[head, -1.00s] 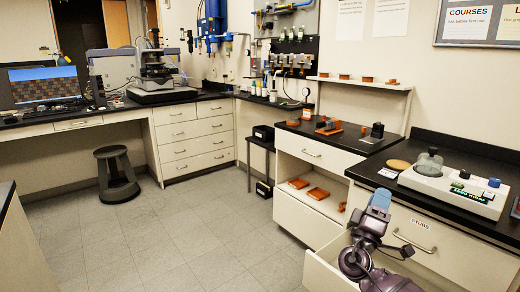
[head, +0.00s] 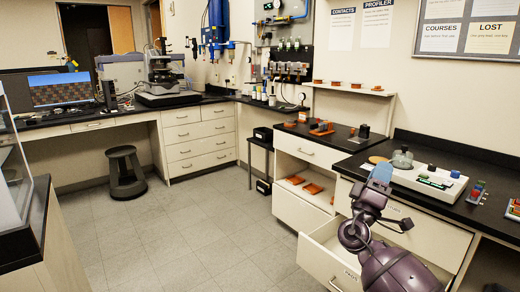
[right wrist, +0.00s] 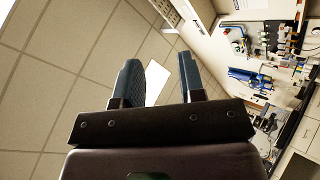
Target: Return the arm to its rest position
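My right arm, dark purple and grey, rises from the lower right of the head view. Its gripper (head: 381,172) has blue-grey fingers pointing up, in front of the right-hand counter. In the right wrist view the gripper's two fingers (right wrist: 160,68) stand apart, with nothing held between them. That view looks up at ceiling tiles and a light panel, with the room tilted at the right. My left gripper is not in view.
An open drawer (head: 322,262) lies below and left of my right arm. A glass-sided case (head: 12,170) stands at the left edge. The floor (head: 190,235) is clear; a stool (head: 124,170) stands farther back.

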